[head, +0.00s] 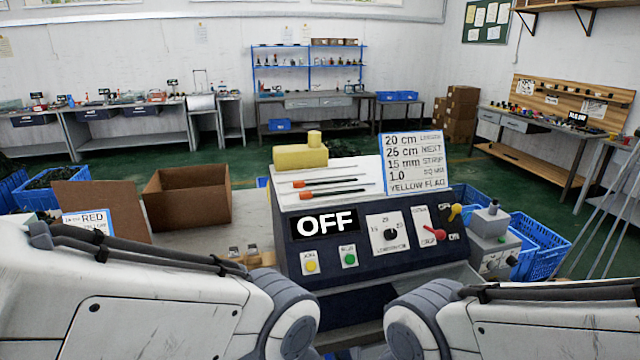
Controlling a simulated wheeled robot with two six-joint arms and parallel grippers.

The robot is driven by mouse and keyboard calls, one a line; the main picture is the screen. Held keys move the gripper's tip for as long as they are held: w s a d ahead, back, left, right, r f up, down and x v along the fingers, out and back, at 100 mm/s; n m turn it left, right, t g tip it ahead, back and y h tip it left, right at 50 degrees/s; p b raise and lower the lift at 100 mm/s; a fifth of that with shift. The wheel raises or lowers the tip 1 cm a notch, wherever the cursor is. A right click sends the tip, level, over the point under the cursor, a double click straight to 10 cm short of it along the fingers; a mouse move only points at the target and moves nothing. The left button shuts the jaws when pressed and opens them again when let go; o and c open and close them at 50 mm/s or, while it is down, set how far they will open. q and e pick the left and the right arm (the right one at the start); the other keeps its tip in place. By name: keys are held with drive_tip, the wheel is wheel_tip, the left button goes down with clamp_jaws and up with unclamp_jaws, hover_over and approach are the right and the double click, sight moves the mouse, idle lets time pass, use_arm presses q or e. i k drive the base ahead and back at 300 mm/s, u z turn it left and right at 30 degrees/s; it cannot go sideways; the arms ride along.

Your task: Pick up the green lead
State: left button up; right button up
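I cannot make out a green lead anywhere in the head view. Several thin rods with orange and dark ends (330,183) lie on the white sloped top of a dark machine (380,245); what they are is hard to tell. A blue crate (40,200) at the left holds dark, greenish contents too small to tell apart. My two arms cross the bottom of the view from left and right. Neither gripper shows.
The machine's panel reads OFF, with knobs and buttons. A yellow block (300,157) and a lettered sign (413,162) stand on it. Blue crates (545,245) stand at right.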

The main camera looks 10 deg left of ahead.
sight(299, 183)
drive_tip(key=z, duration=0.6)
drive_tip(key=i, duration=1.15)
drive_tip(key=u, duration=0.2)
